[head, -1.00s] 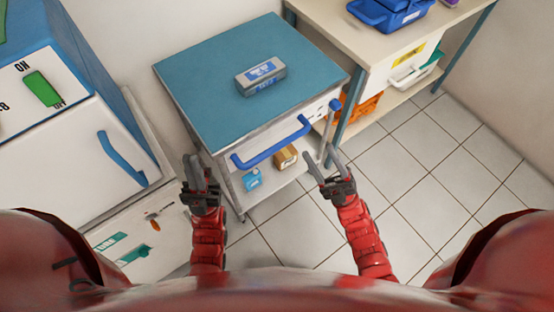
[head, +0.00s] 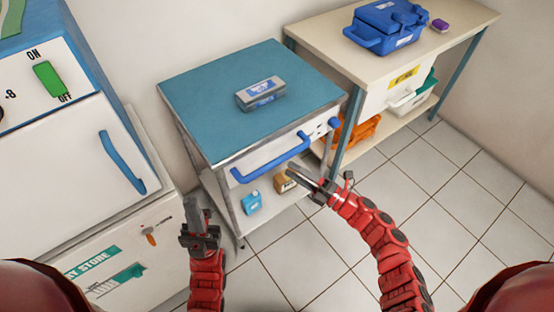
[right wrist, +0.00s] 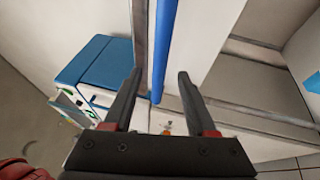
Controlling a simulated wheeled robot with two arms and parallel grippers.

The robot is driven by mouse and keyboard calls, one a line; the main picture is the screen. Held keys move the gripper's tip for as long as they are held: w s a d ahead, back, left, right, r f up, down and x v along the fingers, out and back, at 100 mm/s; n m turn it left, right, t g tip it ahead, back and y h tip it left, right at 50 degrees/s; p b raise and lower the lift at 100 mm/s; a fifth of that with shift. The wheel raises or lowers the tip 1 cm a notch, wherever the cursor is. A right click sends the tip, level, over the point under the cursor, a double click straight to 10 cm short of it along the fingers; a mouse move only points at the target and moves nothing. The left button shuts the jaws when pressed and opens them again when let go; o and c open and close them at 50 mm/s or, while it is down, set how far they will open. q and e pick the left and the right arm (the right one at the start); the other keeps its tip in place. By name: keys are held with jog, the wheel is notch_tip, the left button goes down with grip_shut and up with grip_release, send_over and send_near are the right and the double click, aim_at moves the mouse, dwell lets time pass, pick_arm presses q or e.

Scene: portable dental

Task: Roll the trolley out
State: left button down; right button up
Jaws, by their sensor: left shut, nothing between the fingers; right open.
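The trolley (head: 215,120) has a blue top and grey frame and stands against the wall between a white cabinet and a side table. Its blue bar handle (head: 272,160) runs along the front, below the top. My right gripper (head: 293,173) is open, its fingers pointing at the trolley's front just below the handle in the head view. In the right wrist view the handle (right wrist: 165,45) stands upright in the picture, in line with the gap between the fingers (right wrist: 157,88); whether it is inside the gap is unclear. My left gripper (head: 193,207) is shut and empty, left of the trolley's front.
A grey-blue box (head: 260,94) lies on the trolley top. A blue jug (head: 252,203) and a brown container (head: 284,184) are on its lower shelf. The cabinet (head: 75,150) is close on the left, the side table (head: 350,48) close on the right. Tiled floor (head: 450,220) lies clear right.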

aim_at(277, 161)
jog(key=x, duration=0.6)
jog(key=shift+a, duration=0.15)
grip_shut()
dwell(1.2)
